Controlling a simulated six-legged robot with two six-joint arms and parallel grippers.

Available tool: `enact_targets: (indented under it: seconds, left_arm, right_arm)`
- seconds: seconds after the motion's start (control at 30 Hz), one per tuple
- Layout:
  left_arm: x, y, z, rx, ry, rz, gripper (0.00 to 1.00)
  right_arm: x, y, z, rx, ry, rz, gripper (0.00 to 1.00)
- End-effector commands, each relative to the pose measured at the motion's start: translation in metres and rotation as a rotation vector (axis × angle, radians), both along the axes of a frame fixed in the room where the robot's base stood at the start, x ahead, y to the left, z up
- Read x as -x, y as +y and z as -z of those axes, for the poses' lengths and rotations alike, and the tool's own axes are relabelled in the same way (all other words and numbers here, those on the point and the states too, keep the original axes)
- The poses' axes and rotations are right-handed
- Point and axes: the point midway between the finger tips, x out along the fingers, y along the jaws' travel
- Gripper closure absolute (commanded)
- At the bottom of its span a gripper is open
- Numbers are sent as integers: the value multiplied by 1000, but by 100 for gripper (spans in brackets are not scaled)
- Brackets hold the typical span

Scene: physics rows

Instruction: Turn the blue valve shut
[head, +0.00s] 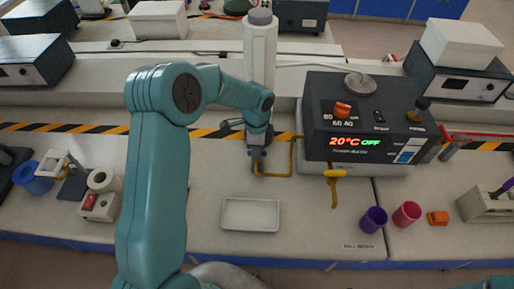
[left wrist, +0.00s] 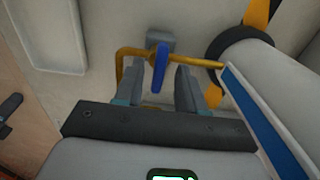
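The blue valve (left wrist: 160,68) shows in the left wrist view as a narrow blue handle in front of a grey block, on a bent yellow pipe (left wrist: 130,52). In the head view the valve is mostly hidden below my left gripper (head: 257,148), and the yellow pipe (head: 291,158) shows beside it. In the left wrist view my left gripper (left wrist: 160,88) is open, with one grey finger on each side of the handle. Gaps show between the handle and both fingers. My right gripper is not in view.
A dark heater unit (head: 352,125) with a 20°C OFF display stands right of the gripper, with a yellow valve handle (head: 335,173) below it. A white tray (head: 250,214) lies in front. Purple (head: 373,220) and pink (head: 406,214) cups stand at the right.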

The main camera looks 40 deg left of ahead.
Motion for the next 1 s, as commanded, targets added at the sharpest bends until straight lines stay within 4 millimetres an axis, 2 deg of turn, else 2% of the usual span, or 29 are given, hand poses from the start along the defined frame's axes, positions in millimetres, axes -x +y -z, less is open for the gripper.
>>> enact_targets:
  seconds: [0.23,0.37,0.47,0.8,1.0]
  left_arm:
    - [0,-1,0,1,2,-1,61]
    - [0,0,-14,-1,-1,-1,61]
    - [0,0,-35,0,-4,-2,61]
    - [0,-1,-124,0,-4,-1,61]
    - [1,-1,-155,1,-1,0,61]
  right_arm:
    - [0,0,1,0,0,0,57]
    - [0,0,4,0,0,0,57]
    - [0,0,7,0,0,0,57]
    - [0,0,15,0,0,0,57]
    - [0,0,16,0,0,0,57]
